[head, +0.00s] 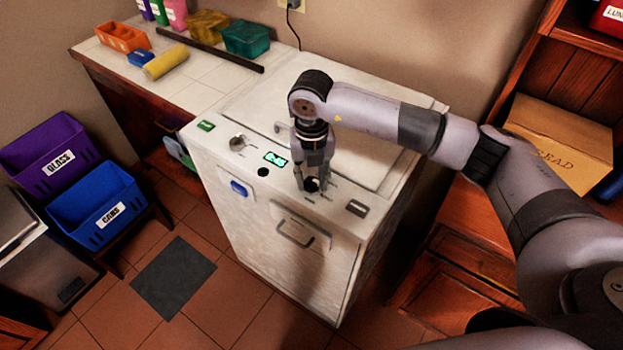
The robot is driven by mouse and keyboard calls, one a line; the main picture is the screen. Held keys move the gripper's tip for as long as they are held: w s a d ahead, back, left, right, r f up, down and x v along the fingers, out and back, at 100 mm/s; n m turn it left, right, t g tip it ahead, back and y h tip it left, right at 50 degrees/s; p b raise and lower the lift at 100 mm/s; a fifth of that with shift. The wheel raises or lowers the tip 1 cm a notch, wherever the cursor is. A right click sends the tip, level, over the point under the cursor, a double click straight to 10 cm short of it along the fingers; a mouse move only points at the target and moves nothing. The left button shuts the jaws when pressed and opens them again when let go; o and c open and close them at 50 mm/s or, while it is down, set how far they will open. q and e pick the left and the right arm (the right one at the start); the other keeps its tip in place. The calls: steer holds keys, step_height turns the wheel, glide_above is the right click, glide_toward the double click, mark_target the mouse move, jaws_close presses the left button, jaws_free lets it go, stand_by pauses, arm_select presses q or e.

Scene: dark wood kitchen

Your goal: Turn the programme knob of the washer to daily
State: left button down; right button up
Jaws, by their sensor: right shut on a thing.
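The white washer (236,195) stands in the middle of the head view, with its controls along the front of its top. A small green-lit display (275,158) shows there, but its text is too small to read. My right gripper (312,182) points down to the right of the display, its fingers shut around a dark knob (312,186) that they partly hide. Marks sit around this knob, too small to read. Another round knob (238,142) is left of the display, clear of the gripper. My left gripper is not in view.
A tiled counter (195,72) with bins, bottles and a yellow roll (166,61) adjoins the washer at the back left. Purple (45,145) and blue (97,205) bins stand at left. A wooden shelf with a cardboard box (560,135) is at right.

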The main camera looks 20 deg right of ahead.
mark_target(312, 179)
steer(key=shift+m, duration=0.7)
steer(key=o, duration=1.1)
steer(key=shift+o, duration=0.2)
steer(key=shift+r, duration=0.1)
step_height(312, 179, up, 12)
